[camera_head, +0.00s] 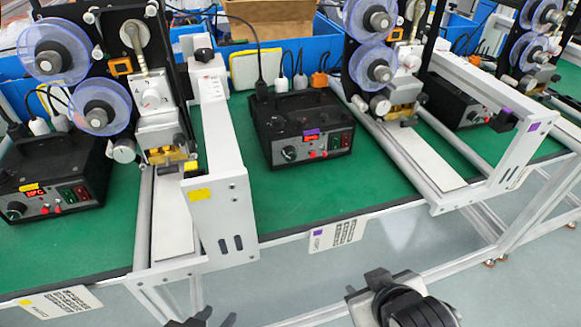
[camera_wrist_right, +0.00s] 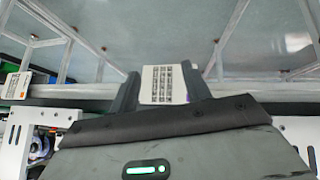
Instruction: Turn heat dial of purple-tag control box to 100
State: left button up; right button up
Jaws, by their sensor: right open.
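The purple-tag control box (camera_head: 300,110) is a black box on the green bench top in the middle of the head view. Its purple tag (camera_head: 311,131) sits above a small red display, too small to read. The heat dial (camera_head: 289,153) is a dark knob at the left of its front panel; its setting cannot be read. My left gripper (camera_head: 214,317) is at the bottom edge, fingertips apart, well below the box. My right gripper (camera_head: 382,283) is in front of the bench, away from the box. In the right wrist view its fingers (camera_wrist_right: 160,85) are apart with nothing between them.
A yellow-tag control box (camera_head: 50,180) stands at the left, another black box (camera_head: 455,105) at the right. A white upright frame (camera_head: 222,180) stands left of the middle box, a rail frame (camera_head: 430,180) right of it. A label card (camera_head: 338,233) hangs at the bench front.

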jog(key=w+a+r+n+t, duration=0.3)
jog(key=w+a+r, duration=0.2)
jog(key=a+r, duration=0.15)
jog(key=n+t+y, duration=0.1)
jog(key=n+t, duration=0.2)
jog(key=t, duration=0.1)
send_near(291, 157)
jog(key=x, duration=0.8)
jog(key=shift+w, duration=0.1)
jog(key=c, duration=1)
